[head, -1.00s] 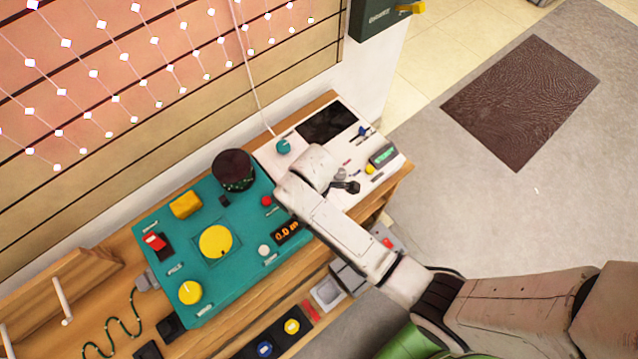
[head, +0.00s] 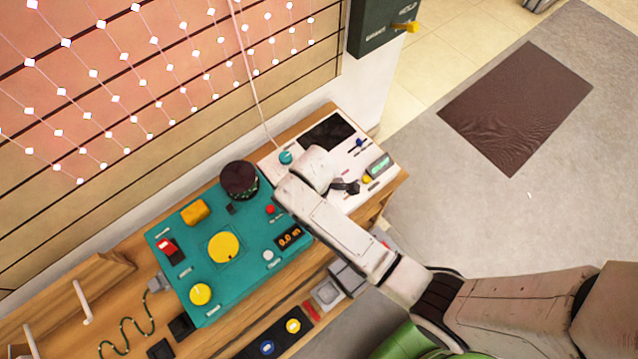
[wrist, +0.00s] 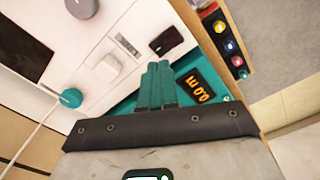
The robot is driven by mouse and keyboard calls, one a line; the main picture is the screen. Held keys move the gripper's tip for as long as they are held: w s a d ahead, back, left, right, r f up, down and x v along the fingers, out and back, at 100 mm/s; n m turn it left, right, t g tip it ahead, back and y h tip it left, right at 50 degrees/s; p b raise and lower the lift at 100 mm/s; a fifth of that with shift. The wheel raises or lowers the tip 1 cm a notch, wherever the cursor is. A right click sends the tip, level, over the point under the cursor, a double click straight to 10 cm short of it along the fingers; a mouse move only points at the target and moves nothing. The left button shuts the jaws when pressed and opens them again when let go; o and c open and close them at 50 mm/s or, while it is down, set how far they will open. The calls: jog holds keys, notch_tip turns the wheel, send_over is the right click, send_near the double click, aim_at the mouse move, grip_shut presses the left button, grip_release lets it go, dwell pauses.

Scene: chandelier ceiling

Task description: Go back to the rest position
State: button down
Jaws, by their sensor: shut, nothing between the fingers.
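My gripper (head: 346,187) is over the white panel (head: 349,206) in the head view, at the end of my folded pale arm. In the wrist view, the gripper's teal fingers (wrist: 157,85) are together with nothing between them. Beyond them are the white panel and the teal panel with its orange display (wrist: 195,87). In the head view the teal panel (head: 212,287) lies left of my gripper. Whether the gripper touches anything cannot be told.
A dark cylinder (head: 239,180) stands at the teal panel's back edge. A white cord (head: 250,80) hangs down to a teal knob (head: 286,157). A wooden rack (head: 75,290) is at lower left. A green box (head: 384,27) is on the wall. Open floor with a dark mat (head: 515,108) lies right.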

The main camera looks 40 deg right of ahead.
jog(key=shift+r, duration=0.5)
jog(key=s+d+r+m+b, duration=0.2)
jog(key=s+d+r+m, duration=0.2)
jog(key=s+m, duration=0.2)
jog(key=s+d+r+m+t+b, duration=0.1)
jog(key=s+d+r+m+b, duration=0.1)
jog(key=s+m, duration=0.4)
jog(key=s+d+r, duration=0.1)
jog(key=s+r, duration=0.1)
jog(key=s, duration=0.2)
jog(key=shift+s+d+m+b, duration=0.25)
jog(key=shift+d+m+b, duration=0.05)
jog(key=shift+d+b, duration=0.1)
